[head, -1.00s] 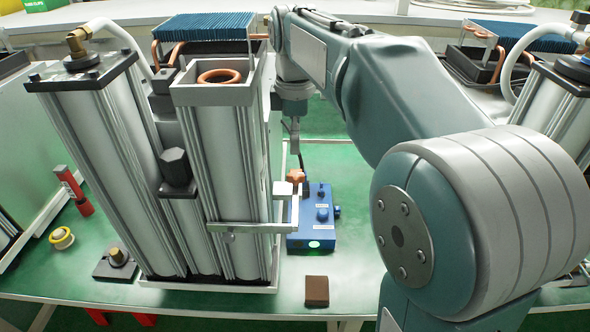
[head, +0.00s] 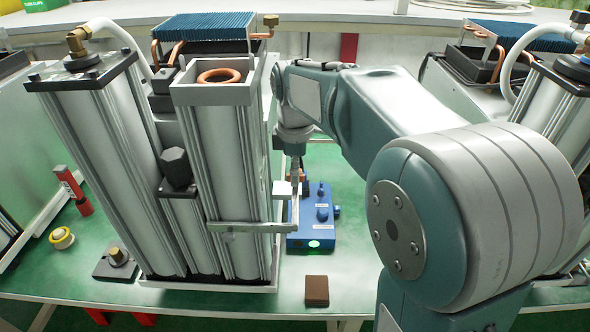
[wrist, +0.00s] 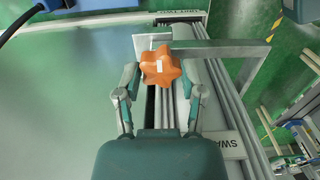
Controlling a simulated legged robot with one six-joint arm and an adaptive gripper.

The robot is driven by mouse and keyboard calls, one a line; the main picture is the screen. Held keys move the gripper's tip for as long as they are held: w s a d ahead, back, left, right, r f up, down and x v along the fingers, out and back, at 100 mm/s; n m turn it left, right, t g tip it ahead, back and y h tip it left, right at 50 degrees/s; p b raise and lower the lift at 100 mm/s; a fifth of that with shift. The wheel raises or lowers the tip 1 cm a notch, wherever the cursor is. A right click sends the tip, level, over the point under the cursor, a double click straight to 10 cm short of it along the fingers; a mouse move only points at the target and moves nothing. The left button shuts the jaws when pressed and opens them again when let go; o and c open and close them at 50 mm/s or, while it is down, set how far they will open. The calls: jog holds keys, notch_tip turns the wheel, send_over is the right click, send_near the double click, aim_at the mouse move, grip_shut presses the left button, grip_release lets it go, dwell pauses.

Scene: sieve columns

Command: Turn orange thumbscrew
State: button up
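The orange thumbscrew (wrist: 161,66) is a star-shaped knob with a white mark on its face, on a metal bracket (wrist: 228,47) by the sieve column. In the wrist view it sits between the tips of my gripper (wrist: 161,75). The fingers are spread, one on each side of the knob; I cannot tell whether either tip touches it. In the head view my gripper (head: 296,182) hangs at the right side of the silver column (head: 227,180), above the bracket arm (head: 245,227). It hides most of the thumbscrew there.
A blue box (head: 318,218) with knobs and a green light stands right of the column. A brown block (head: 317,291) lies in front. A black-based fitting (head: 116,262), a yellow roll (head: 61,238) and a red-black item (head: 73,190) lie at left. Green table is clear between them.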

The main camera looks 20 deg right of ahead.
jog(key=shift+c, duration=0.4)
jog(key=shift+f+n, duration=0.1)
jog(key=shift+n, duration=0.2)
jog(key=n, duration=0.2)
jog(key=shift+n, duration=0.4)
jog(key=n, duration=0.5)
jog(key=shift+n, duration=0.3)
jog(key=n, duration=0.4)
jog(key=shift+n, duration=0.3)
jog(key=n, duration=0.4)
jog(key=shift+n, duration=0.4)
